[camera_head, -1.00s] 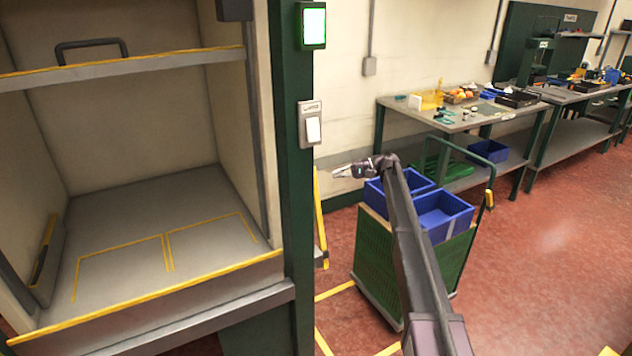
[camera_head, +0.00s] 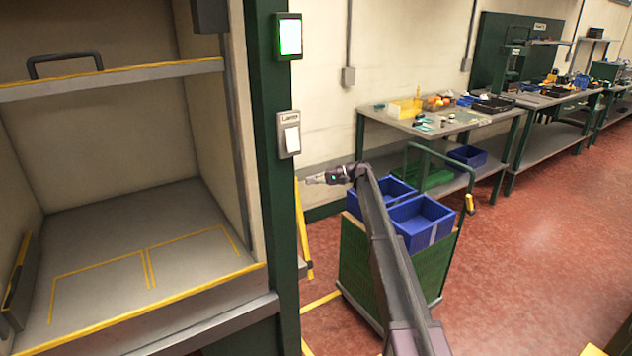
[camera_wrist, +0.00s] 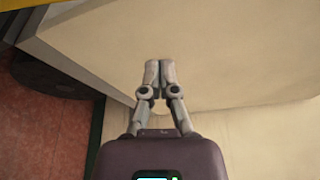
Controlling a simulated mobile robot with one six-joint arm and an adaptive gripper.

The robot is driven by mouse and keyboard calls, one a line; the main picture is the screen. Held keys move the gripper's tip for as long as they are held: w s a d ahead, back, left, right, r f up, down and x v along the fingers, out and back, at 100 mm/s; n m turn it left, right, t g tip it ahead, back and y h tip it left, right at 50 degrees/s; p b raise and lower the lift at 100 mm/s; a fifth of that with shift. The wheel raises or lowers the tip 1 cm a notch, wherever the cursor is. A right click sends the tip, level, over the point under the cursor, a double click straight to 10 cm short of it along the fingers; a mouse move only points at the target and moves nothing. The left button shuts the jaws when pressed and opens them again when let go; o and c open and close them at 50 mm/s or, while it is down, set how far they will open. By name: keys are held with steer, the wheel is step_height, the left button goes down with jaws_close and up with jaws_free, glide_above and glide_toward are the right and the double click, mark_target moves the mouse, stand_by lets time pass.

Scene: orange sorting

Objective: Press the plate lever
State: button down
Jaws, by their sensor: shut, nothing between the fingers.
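A grey wall plate with a white lever (camera_head: 292,140) is mounted on the green post, under a small label. The lever is seen from the front and I cannot tell whether it is pressed in. My gripper (camera_head: 308,181) is in front of the post's right side, below and slightly right of the lever in the head view, with no clear contact. In the wrist view, my gripper (camera_wrist: 159,65) has its fingertips together and empty, against a cream surface behind them. The lever cannot be made out for certain in the wrist view.
A green-lit screen (camera_head: 289,37) is on the post above the plate. A grey cabinet with a yellow-edged shelf (camera_head: 150,300) stands at left. A green cart (camera_head: 352,265) with blue bins (camera_head: 424,220) is behind my arm.

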mark_target(297, 186)
steer(key=shift+s+a+r, duration=0.2)
steer(key=shift+s+a, duration=2.2)
steer(key=shift+s, duration=0.2)
steer(key=shift+d, duration=0.1)
